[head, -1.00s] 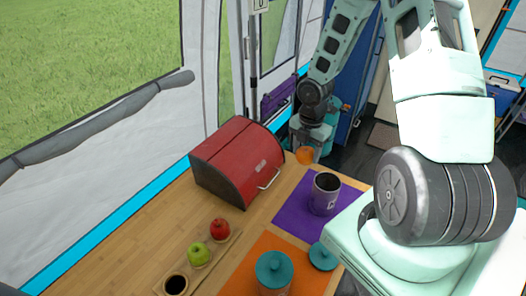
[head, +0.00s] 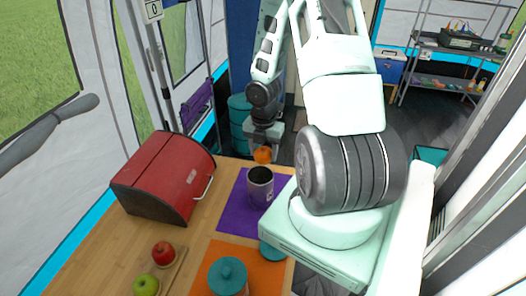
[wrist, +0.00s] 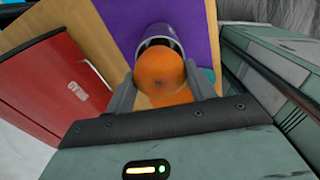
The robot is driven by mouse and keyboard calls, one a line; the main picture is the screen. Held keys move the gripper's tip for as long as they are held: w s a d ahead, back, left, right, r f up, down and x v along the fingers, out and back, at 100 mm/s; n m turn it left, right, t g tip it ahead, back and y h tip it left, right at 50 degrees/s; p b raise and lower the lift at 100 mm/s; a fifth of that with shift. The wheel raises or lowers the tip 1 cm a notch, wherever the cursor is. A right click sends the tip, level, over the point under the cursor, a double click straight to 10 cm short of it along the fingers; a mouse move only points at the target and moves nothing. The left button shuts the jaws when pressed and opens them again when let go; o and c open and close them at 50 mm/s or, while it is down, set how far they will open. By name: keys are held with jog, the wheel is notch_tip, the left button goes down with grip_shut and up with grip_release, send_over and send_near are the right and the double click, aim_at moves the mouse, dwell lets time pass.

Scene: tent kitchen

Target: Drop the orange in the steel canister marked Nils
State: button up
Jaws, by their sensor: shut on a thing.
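The orange (head: 262,157) is held between the fingertips of my gripper (head: 262,146). In the wrist view the orange (wrist: 160,72) sits between both fingers and covers part of a canister mouth. The open steel canister (head: 260,190) stands upright on the purple mat, with a mark on its side too small to read. In the head view the orange is above and just behind its rim, apart from it. A second canister with a teal lid (head: 228,276) stands on the orange mat.
A red bread box (head: 165,180) stands left of the purple mat (head: 236,205). A red apple (head: 163,253) and green apple (head: 147,286) are at the front left. A loose teal lid (head: 268,252) lies on the orange mat (head: 258,276), partly hidden by my body.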

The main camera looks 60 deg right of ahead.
aim_at(263, 150)
jog(key=shift+f+b, duration=0.4)
jog(key=shift+f, duration=0.35)
jog(key=o, duration=1.1)
jog(key=shift+r, duration=0.1)
notch_tip(263, 150, up, 17)
jog(key=p, duration=0.5)
jog(key=shift+r, duration=0.15)
